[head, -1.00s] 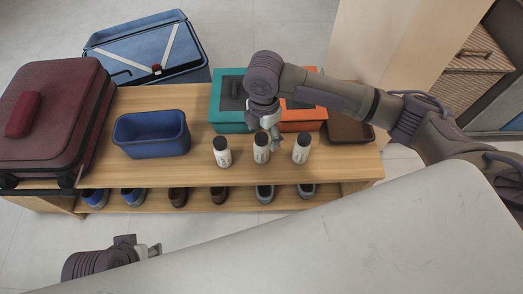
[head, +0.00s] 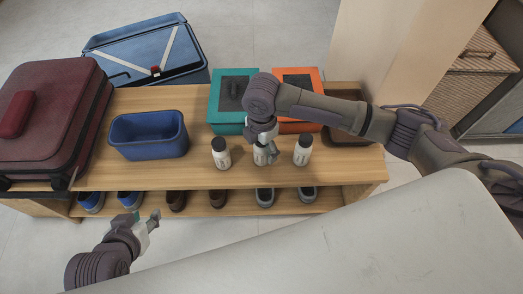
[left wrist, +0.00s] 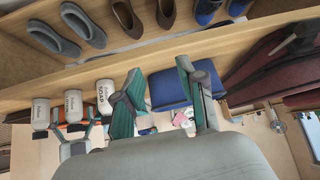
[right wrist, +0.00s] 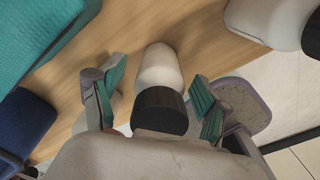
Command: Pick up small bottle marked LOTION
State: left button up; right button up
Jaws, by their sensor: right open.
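Three small white bottles with dark caps stand upright in a row on the wooden bench: left (head: 221,157), middle (head: 260,158) and right (head: 303,154). In the left wrist view, the bottle nearest the blue bin reads SOAP (left wrist: 105,95); I cannot make out LOTION on any label. My right gripper (head: 267,148) is over the middle bottle and partly hides it. In the right wrist view its open fingers lie on either side of a bottle (right wrist: 158,70); contact cannot be told. My left gripper (head: 148,221) is open and empty in front of the bench.
A blue bin (head: 149,136) and a maroon suitcase (head: 45,125) are left on the bench (head: 190,180). Teal (head: 226,116) and orange (head: 300,127) boxes and a brown tray (head: 345,135) stand behind the bottles. Several shoes are on the lower shelf.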

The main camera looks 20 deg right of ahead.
jog(key=shift+c, duration=0.2)
jog(key=c, duration=1.2)
jog(key=shift+c, duration=0.2)
jog(key=shift+r, duration=0.15)
notch_tip(320, 180, up, 5)
jog(key=shift+r+p, duration=0.1)
jog(key=shift+p, duration=0.95)
pick_arm(q)
jog(key=s+a+g+y+p, duration=0.1)
jog(key=s+a+g, duration=0.1)
jog(key=s+g, duration=0.2)
jog(key=shift+s+a+f, duration=0.2)
jog(key=shift+s+f, duration=0.05)
jog(key=shift+s, duration=1.55)
pick_arm(e)
jog(key=shift+r, duration=2.3)
